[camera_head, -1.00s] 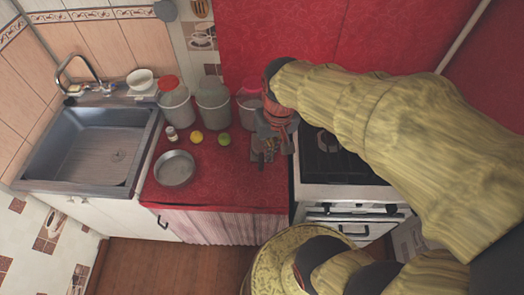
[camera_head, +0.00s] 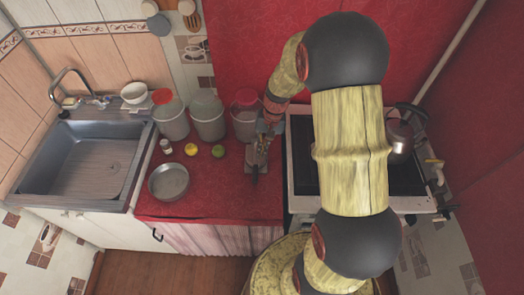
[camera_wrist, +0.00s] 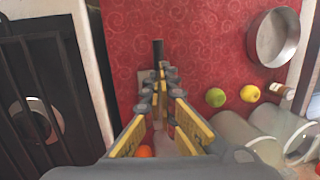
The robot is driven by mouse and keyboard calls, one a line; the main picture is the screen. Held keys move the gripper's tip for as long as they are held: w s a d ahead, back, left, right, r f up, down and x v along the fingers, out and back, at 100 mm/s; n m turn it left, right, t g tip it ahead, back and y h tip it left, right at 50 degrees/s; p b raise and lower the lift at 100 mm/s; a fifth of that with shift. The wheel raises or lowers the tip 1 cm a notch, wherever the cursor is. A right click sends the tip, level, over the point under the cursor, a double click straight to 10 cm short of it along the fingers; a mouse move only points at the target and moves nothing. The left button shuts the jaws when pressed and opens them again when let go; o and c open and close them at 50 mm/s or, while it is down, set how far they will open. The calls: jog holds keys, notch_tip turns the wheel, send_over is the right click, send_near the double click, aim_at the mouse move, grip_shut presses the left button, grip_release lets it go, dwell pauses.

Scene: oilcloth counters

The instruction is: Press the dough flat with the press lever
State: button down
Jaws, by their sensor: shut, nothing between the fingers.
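The press (camera_head: 250,168) stands at the right end of the red counter, beside the stove, mostly covered by my gripper in the head view. Its dark lever handle (camera_wrist: 158,50) sticks out just beyond my fingertips in the wrist view. My gripper (camera_wrist: 160,76) is shut with nothing held and points down over the press; it also shows in the head view (camera_head: 262,146). I cannot tell whether the fingers touch the lever. A small orange round patch (camera_wrist: 145,152) shows between the finger bases; I cannot tell what it is. I cannot make out the dough.
Left of the press are a green fruit (camera_head: 218,151), a yellow fruit (camera_head: 191,149), a small jar (camera_head: 166,146) and a round metal pan (camera_head: 168,182). Several canisters (camera_head: 208,116) stand behind. The stove (camera_head: 303,170) with a kettle (camera_head: 399,137) is right, the sink (camera_head: 85,160) left.

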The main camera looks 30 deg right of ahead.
aim_at(255, 174)
jog(key=b+x, duration=0.1)
jog(key=x, duration=0.9)
jog(key=shift+f+b, duration=0.25)
jog(key=shift+b, duration=0.1)
jog(key=shift+a, duration=0.1)
